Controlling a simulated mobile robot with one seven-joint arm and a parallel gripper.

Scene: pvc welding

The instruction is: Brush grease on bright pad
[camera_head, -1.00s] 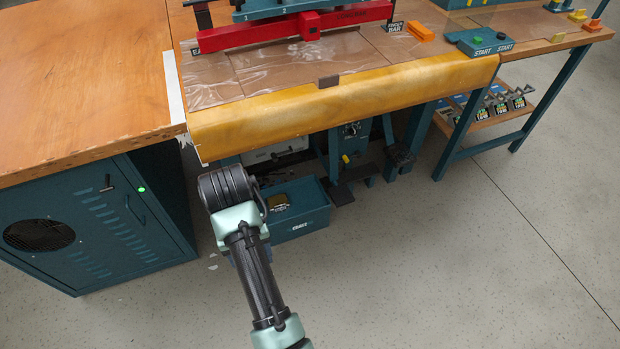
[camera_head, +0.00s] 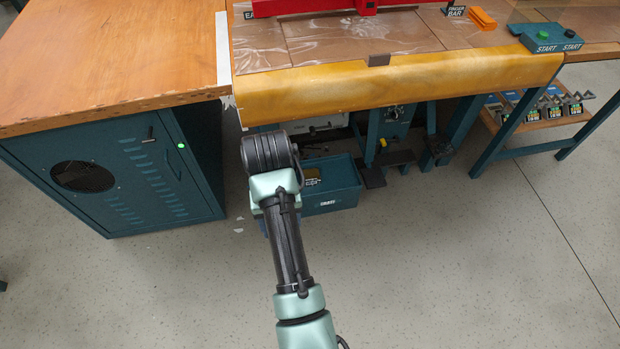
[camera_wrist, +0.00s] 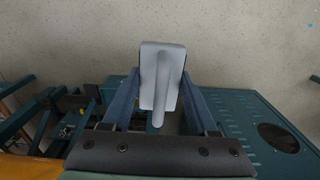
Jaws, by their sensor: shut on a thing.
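My gripper (camera_wrist: 161,82) shows in the wrist view with a blue finger on each side of a pale grey block (camera_wrist: 175,58). The block is flat with rounded corners and has a rounded bar along its face. The gripper is shut on it. I cannot tell whether it is a brush. I cannot make out any grease or a bright pad in either view.
A bench with a yellow front edge (camera_head: 400,88) stands ahead, with a red bar (camera_head: 300,6) and a START box (camera_head: 545,38) on top. A wooden table (camera_head: 110,60) over a teal cabinet (camera_head: 120,180) is left. A teal crate (camera_head: 335,190) sits below.

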